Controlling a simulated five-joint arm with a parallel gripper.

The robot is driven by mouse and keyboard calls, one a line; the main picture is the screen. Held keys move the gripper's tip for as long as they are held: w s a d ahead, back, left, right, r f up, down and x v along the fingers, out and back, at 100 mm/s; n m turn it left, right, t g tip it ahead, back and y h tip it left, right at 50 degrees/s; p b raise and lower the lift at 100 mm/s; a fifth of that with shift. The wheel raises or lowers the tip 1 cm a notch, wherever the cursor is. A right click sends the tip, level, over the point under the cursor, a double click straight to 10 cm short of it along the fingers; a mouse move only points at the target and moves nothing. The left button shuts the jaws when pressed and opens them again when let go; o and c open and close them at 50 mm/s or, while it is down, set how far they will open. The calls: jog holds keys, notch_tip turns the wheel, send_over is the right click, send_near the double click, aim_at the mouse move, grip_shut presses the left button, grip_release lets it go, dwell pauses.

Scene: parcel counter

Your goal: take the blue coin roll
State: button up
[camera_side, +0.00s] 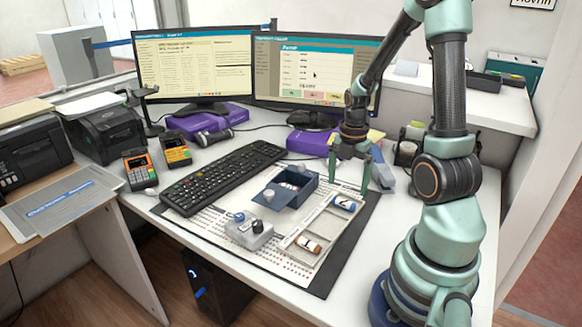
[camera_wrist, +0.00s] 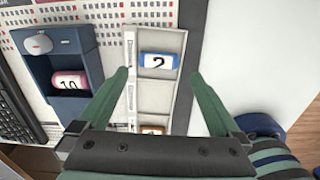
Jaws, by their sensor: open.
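The blue coin roll (camera_side: 344,203) lies in the far end of a grey compartment tray (camera_side: 325,222) in the side view. In the wrist view the same blue coin roll (camera_wrist: 159,62), with a white band marked 2, lies in its tray compartment (camera_wrist: 158,97). My gripper (camera_side: 349,184) is open and empty, above and behind the roll in the side view. In the wrist view my gripper (camera_wrist: 157,72) has one finger on each side of the roll's compartment, with clear gaps. No contact with the roll shows.
An orange roll (camera_side: 308,245) lies at the tray's near end. Left of the tray are a dark blue box (camera_side: 306,188) with a pink roll (camera_wrist: 70,80) inside, and a pale block (camera_side: 249,233). A black keyboard (camera_side: 222,178) lies farther left. Monitors stand behind.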

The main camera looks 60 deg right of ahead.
aim_at(344, 201)
jog(key=shift+w+f, duration=0.15)
jog(key=shift+f, duration=2.55)
jog(key=shift+c, duration=0.3)
jog(key=c, duration=1.4)
jog(key=shift+r, duration=0.2)
